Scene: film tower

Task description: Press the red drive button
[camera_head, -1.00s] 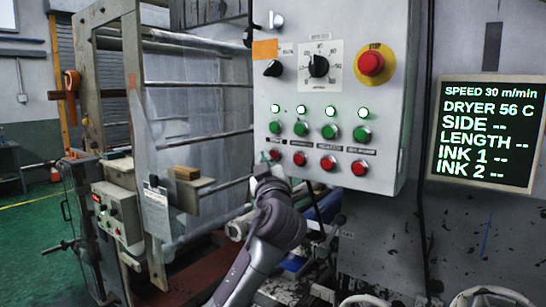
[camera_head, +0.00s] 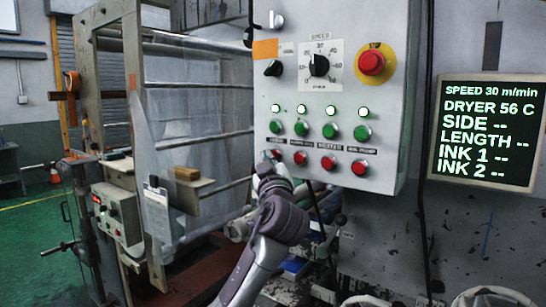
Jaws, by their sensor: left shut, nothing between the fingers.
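A grey control panel (camera_head: 390,110) carries a row of green buttons with a row of red buttons below it. The leftmost red button (camera_head: 277,153), in the drive column, is partly covered by my left gripper. My left gripper (camera_head: 267,158) is shut and empty, with its tips at this button's lower left. I cannot tell whether the tips touch it or whether the button is pressed in. The green button (camera_head: 275,127) above it is clear of the gripper. My right gripper is not in view.
Other red buttons (camera_head: 299,158) sit close to the right of the gripper. A red emergency stop (camera_head: 371,62) on yellow and a speed knob (camera_head: 319,65) are higher up. A display (camera_head: 487,132) reads speed 30 m/min. A web frame (camera_head: 140,150) stands to the left.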

